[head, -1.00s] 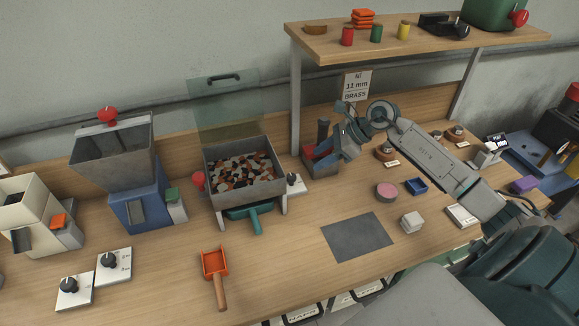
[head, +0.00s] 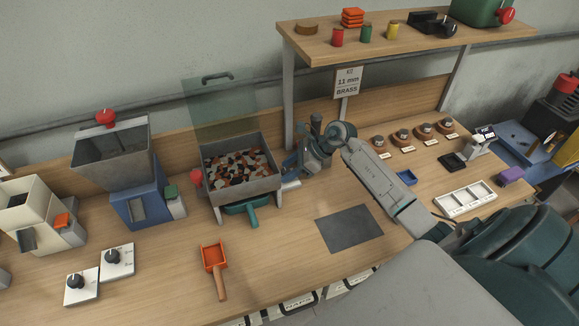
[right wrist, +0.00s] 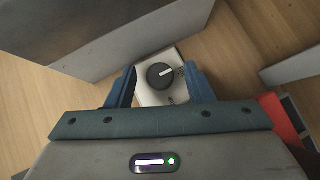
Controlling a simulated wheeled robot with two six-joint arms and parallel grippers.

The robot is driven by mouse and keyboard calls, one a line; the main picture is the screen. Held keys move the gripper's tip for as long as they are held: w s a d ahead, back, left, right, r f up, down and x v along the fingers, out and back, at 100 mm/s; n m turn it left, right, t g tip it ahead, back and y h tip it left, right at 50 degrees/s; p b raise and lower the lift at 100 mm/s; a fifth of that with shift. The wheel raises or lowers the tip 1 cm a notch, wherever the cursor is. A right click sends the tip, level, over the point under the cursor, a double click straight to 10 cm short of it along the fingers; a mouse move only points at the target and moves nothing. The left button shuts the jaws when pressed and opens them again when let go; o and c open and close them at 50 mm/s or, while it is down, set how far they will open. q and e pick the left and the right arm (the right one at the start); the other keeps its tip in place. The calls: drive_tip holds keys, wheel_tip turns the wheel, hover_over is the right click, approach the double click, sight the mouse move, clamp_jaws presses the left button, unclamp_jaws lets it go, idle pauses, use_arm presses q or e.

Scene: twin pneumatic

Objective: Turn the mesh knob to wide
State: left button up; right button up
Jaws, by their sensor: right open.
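The mesh knob (right wrist: 160,76) is a dark round knob with a white pointer line, on a white plate (right wrist: 172,57). In the right wrist view its pointer points right and slightly up; the plate's markings are too small to read. My right gripper (right wrist: 160,84) is open, its blue fingers on either side of the knob with visible gaps; I cannot tell its height above it. In the head view the right gripper (head: 293,168) is beside the sieve bin (head: 240,190); the white plate's edge (head: 291,184) shows, and the knob is hidden. My left gripper is out of view.
The bin's grey wall (right wrist: 110,35) stands close to the gripper. A red part (right wrist: 282,118) lies near its other side. A teal scoop-like tray (head: 249,210) sits under the bin. An orange scoop (head: 213,257) and a dark mat (head: 349,229) lie in front.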

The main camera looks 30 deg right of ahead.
drive_tip(key=c, duration=1)
